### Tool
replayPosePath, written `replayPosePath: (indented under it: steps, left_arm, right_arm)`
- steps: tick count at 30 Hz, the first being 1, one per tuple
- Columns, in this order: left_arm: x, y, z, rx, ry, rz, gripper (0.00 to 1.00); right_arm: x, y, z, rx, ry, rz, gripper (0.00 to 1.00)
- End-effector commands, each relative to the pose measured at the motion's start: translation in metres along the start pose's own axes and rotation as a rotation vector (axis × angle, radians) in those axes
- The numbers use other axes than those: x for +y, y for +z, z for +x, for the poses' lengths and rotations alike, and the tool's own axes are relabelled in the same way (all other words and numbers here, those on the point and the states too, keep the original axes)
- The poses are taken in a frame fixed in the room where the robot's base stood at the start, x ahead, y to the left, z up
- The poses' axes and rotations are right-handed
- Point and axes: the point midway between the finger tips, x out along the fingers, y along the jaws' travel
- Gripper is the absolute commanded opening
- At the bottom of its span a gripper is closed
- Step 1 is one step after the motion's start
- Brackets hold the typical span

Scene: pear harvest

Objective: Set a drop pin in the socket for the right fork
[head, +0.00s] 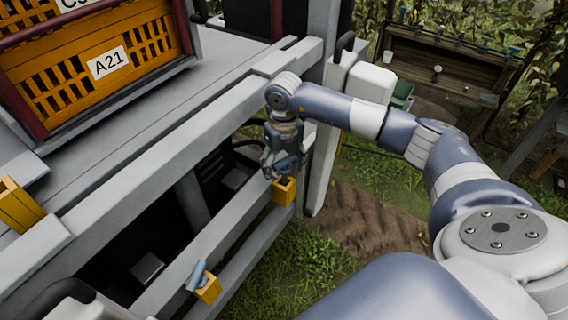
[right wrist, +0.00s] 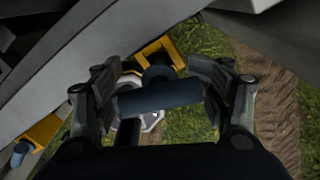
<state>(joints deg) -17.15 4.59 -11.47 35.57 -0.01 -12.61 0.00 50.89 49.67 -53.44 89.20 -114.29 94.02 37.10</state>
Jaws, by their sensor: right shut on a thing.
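My right gripper (head: 277,168) is shut on a drop pin just above the yellow socket (head: 284,192) on the trailer's lower rail. In the right wrist view the pin's blue-grey crossbar (right wrist: 160,97) lies between the two fingers. The yellow socket (right wrist: 172,48) shows just beyond it as a bracket. The pin's lower end is hidden, so I cannot tell whether it is inside the socket. A second drop pin (head: 196,275) stands tilted in another yellow socket (head: 209,291) nearer on the same rail. My left gripper is not in view.
An orange crate (head: 75,50) labelled A21 sits on the grey deck (head: 150,105) at upper left. A grey post (head: 322,150) stands close to the right of my gripper. A wooden rack (head: 445,75) stands at the back right. Grass and a dirt strip lie below.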

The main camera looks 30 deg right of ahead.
Motion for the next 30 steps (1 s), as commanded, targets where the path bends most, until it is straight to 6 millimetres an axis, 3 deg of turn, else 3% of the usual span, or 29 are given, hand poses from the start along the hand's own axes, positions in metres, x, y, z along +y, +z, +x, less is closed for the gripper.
replayPosePath:
  steps: [15, 30]
  left_arm:
    - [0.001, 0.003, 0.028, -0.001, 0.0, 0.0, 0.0]
    - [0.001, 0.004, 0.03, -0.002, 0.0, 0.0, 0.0]
  right_arm:
    - [0.0, 0.0, 0.037, -0.001, 0.0, 0.001, 0.4]
    - [0.0, 0.0, 0.039, -0.001, 0.0, 0.001, 0.4]
